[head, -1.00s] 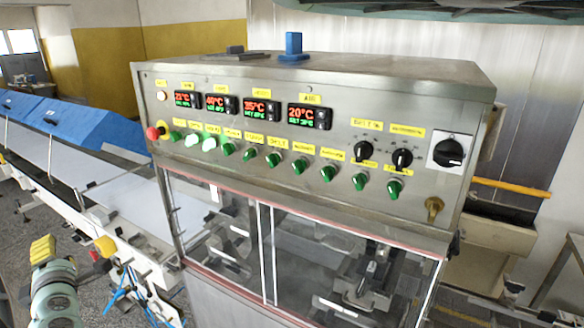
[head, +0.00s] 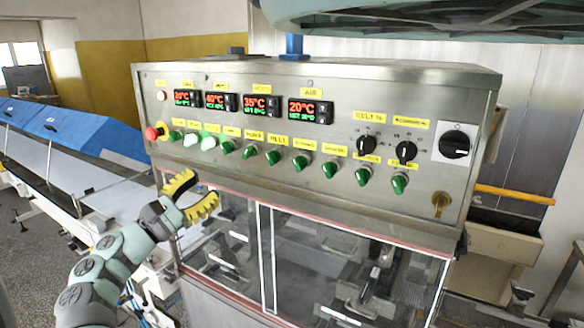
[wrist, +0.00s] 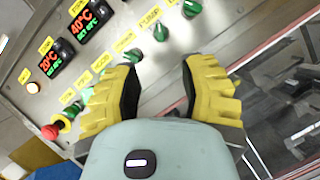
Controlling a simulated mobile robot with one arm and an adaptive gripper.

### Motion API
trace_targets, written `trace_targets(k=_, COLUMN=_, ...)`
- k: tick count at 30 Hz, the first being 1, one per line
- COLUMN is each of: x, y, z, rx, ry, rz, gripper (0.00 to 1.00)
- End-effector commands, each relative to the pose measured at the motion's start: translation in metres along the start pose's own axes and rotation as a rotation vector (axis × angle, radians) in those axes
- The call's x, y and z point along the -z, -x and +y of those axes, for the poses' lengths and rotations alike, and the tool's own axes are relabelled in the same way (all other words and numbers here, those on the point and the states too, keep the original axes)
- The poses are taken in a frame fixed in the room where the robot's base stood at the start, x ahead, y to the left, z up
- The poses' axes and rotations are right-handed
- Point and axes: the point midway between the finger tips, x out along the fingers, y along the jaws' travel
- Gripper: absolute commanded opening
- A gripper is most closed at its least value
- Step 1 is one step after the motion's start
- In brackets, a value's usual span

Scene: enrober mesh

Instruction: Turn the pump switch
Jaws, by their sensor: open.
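A row of green rotary switches runs along the steel control panel (head: 330,125), each with a yellow label. The label above one unlit green switch (head: 250,152) seems to read PUMP; that pump switch also shows in the wrist view (wrist: 160,30), beyond the gap between my fingers. My gripper (head: 203,190) is open and empty, with ridged yellow fingers. It is below and left of the pump switch, in front of the panel's lower edge, and touches no switch. In the wrist view my gripper (wrist: 163,68) points toward the switch row.
Glass doors (head: 330,260) lie below. A blue-covered conveyor (head: 60,130) stands left.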

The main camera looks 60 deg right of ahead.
Motion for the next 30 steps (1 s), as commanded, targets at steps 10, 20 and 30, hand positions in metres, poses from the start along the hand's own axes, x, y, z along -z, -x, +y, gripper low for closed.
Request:
trace_targets(k=10, x=-0.004, y=-0.065, z=0.000, rx=0.005, ry=0.003, rz=-0.004, gripper=0.41)
trace_targets(k=20, x=-0.003, y=-0.107, z=-0.001, rx=0.003, ry=0.003, rz=0.000, gripper=0.41)
trace_targets(k=30, x=-0.001, y=-0.127, z=-0.002, rx=0.003, ry=-0.001, rz=0.000, gripper=0.41)
